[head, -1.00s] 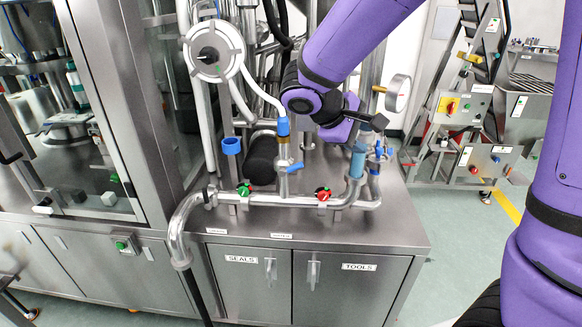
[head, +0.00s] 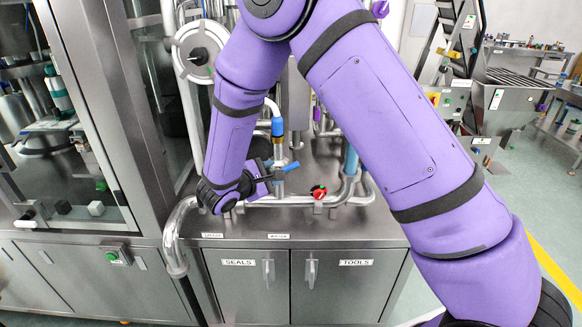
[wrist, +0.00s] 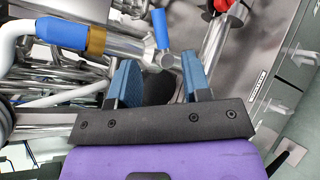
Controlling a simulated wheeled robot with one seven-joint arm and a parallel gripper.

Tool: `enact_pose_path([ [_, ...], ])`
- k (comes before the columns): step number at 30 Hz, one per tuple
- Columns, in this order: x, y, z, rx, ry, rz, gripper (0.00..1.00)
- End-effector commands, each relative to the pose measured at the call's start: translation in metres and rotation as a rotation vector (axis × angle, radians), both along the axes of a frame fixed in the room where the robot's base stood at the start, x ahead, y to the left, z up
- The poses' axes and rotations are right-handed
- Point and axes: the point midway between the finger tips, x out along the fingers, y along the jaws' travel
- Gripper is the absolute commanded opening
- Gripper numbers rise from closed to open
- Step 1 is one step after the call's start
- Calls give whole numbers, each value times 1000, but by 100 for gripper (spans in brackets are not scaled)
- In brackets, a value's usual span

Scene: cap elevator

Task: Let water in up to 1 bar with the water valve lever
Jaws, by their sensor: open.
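The water valve lever (head: 290,167) is a small blue handle on the vertical pipe below a blue collar (head: 277,127) in the head view. In the wrist view the blue lever (wrist: 160,29) stands out from the metal valve body, just beyond my fingertips. My gripper (head: 271,175) is beside the valve in the head view, partly hidden by my arm. In the wrist view my gripper (wrist: 158,62) is open, its two blue fingers apart and empty, facing the valve body. The pressure gauge does not show now; my arm covers that area.
A red valve knob (head: 318,192) sits on the horizontal pipe (head: 285,202) to the right and also shows in the wrist view (wrist: 222,5). The steel cabinet (head: 330,291) stands below.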

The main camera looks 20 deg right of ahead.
Motion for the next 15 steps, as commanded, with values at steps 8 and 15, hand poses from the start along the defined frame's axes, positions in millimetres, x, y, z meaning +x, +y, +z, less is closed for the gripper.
enact_pose_path([
  [8, 26, -39, -13, 1, 1, -6, 44],
  [15, 45, -67, -22, 1, 1, -4, 44],
])
